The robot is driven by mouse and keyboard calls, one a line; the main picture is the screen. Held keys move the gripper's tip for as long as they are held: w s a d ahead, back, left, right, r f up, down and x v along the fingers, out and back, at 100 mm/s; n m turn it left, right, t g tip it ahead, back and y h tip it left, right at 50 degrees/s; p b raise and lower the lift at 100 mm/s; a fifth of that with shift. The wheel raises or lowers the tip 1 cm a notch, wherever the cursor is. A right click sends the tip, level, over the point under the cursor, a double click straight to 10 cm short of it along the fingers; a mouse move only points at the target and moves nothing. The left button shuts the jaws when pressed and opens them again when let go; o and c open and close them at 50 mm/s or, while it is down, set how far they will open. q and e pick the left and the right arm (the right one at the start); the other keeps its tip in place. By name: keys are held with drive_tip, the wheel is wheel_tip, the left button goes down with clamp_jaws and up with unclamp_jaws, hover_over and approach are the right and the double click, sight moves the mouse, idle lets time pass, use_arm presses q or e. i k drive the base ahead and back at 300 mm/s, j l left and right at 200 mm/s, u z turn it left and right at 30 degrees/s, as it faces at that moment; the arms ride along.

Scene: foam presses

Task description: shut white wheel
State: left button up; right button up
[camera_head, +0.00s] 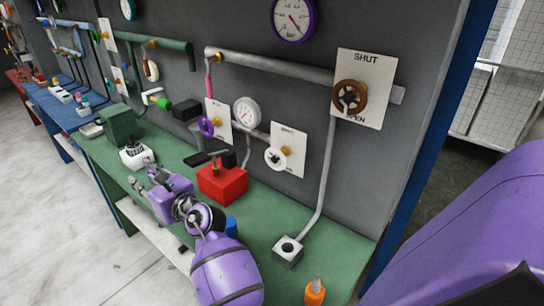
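A white wheel (276,159) is mounted on a lettered white card (295,147) on the grey wall, right of a round white gauge. The card's letters are too small to read surely. A second pale wheel (151,71) shows farther back on a green pipe. My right gripper (140,173) is over the green bench, left of the red box and well apart from the nearer white wheel. Its fingers look spread with nothing between them. My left gripper is not in view.
A brown wheel (350,98) sits on a SHUT/OPEN card at right. A purple wheel (206,127) is left of the gauge (246,112). A red box (222,183), a grey block (288,252) and an orange item (315,292) stand on the green bench (345,238).

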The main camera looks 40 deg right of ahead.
sight(275, 159)
drive_tip(key=k+l+u, duration=0.25)
drive_tip(key=l, duration=0.15)
drive_tip(key=k+l+u, duration=0.25)
drive_tip(key=k+l+z, duration=0.15)
drive_tip(key=l, duration=0.2)
drive_tip(key=k+l+z, duration=0.15)
drive_tip(key=l, duration=0.2)
drive_tip(key=z, duration=0.25)
